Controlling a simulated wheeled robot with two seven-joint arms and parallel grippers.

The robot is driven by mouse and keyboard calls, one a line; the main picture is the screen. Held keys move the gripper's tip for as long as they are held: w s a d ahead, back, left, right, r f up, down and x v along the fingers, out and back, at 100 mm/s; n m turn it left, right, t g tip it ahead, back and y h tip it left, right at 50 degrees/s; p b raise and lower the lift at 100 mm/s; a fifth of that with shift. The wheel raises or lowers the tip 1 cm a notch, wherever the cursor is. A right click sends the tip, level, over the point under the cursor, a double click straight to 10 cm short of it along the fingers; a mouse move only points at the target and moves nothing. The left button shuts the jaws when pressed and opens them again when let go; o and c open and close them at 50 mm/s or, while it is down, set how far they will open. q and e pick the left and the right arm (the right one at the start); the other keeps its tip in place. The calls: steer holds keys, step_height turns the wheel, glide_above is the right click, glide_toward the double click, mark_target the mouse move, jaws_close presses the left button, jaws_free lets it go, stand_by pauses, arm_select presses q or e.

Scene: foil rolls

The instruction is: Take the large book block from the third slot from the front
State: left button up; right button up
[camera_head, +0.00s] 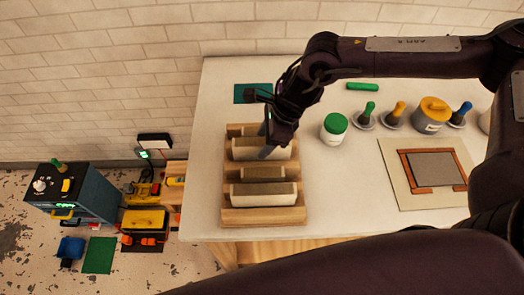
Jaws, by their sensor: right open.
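A wooden slotted rack (265,216) stands on the pale table. A wide pale block (250,190) sits near its front, and a darker brown opening or lower piece (264,173) lies behind that. Another wide pale block (245,151) stands farther back, partly hidden by my right gripper. Which block is in the third slot is hard to count from here. My right gripper (266,141) is open over the back half of the rack, at that rear block. I cannot tell whether its fingers touch the block. My left gripper is out of view.
A green-lidded jar (334,127), a green roll (362,87), knobbed tools (396,114) and a yellow-topped pot (432,115) stand to the right. A framed board (433,169) lies nearer. A green mat (254,93) lies behind the rack. The table's left edge is close to the rack.

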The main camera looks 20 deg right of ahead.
steer(key=shift+f+b, duration=0.25)
steer(key=shift+b, duration=0.1)
steer(key=shift+c, duration=0.3)
steer(key=shift+r, duration=0.1)
jaws_close()
